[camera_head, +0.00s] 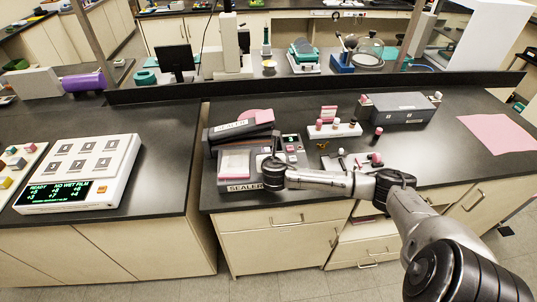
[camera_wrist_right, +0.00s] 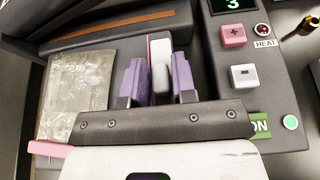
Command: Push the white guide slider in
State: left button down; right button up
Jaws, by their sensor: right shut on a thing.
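The sealer (camera_head: 240,187) is a dark grey machine near the front edge of the middle bench, with its dark lid (camera_head: 240,128) raised at the back. The white guide slider (camera_wrist_right: 160,75) stands up as a small pale block between the two purple fingers of my right gripper (camera_wrist_right: 160,82) in the right wrist view. My right gripper (camera_head: 273,168) reaches the sealer's front from the right and is shut on the slider. In the head view the gripper hides the slider. A shiny pale pouch or plate (camera_wrist_right: 75,95) lies left of the fingers. My left gripper is not in view.
The sealer's panel has a pink plus button (camera_wrist_right: 233,36), a white minus button (camera_wrist_right: 244,75), a display (camera_wrist_right: 234,5) and a green light (camera_wrist_right: 291,122). A vial rack (camera_head: 334,130) and a grey box (camera_head: 400,108) stand behind right. A white keypad unit (camera_head: 80,172) stands left.

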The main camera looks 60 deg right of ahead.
grip_shut()
jog(key=shift+w+a+r+p, duration=0.1)
jog(key=shift+w+a+p, duration=0.1)
jog(key=shift+p, duration=0.1)
jog(key=shift+w+a+p, duration=0.6)
jog(key=shift+w+a, duration=0.05)
jog(key=shift+w, duration=0.2)
jog(key=shift+w+a, duration=0.15)
jog(key=shift+w, duration=0.1)
